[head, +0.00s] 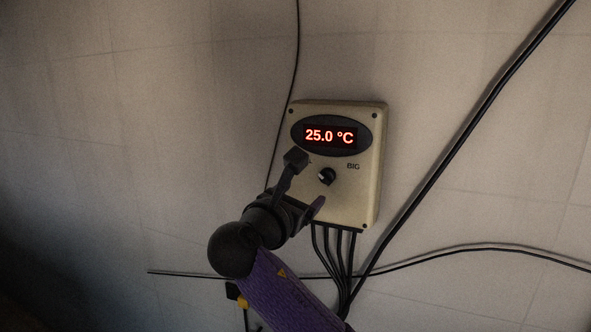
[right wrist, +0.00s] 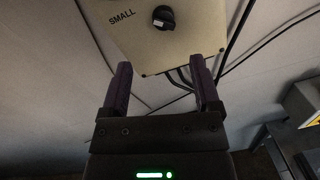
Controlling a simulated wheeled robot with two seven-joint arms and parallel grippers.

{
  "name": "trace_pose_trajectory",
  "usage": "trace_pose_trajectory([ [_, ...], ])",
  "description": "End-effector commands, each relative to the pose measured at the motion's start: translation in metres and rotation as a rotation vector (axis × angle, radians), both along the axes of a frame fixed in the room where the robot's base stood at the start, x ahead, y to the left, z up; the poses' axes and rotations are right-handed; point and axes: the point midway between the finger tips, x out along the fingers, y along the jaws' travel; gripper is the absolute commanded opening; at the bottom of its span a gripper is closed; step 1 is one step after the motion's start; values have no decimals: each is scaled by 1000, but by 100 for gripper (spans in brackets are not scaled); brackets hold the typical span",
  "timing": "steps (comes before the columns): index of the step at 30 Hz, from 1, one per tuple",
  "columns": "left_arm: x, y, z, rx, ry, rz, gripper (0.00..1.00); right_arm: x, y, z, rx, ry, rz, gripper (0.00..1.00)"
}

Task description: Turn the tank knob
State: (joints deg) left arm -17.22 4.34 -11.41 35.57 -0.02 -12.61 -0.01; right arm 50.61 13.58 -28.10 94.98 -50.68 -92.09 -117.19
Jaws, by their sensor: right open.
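The tank knob (head: 327,176) is a small round black knob on the lower front of a beige control box (head: 361,200) on the wall. The box's red display (head: 331,136) reads 25.0 °C. The word BIG stands right of the knob; the label on its left is mostly covered by my gripper. My right gripper (head: 307,181) is open and empty in front of the box, at the knob's lower left. In the right wrist view the knob (right wrist: 164,18) with a pale mark lies beyond the open fingers (right wrist: 160,80), apart from them, near the word SMALL. My left gripper is not in view.
Several black cables (head: 343,270) leave the box's underside. A thick black cable (head: 463,135) runs diagonally along the wall to the right, and a thin one rises above the box. A dark grey box-like object (right wrist: 303,108) shows at the right wrist view's right edge.

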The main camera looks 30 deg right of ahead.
Motion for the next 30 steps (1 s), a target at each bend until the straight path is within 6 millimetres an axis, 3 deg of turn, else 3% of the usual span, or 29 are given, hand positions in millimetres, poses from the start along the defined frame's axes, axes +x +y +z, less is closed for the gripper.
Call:
trace_pose_trajectory([
  [12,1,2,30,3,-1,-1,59,49,-68,0,-2,7,-3,80],
  [24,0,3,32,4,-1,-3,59,58,-78,-4,2,5,0,80],
  [30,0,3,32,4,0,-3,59,57,-78,-4,1,5,1,40],
])
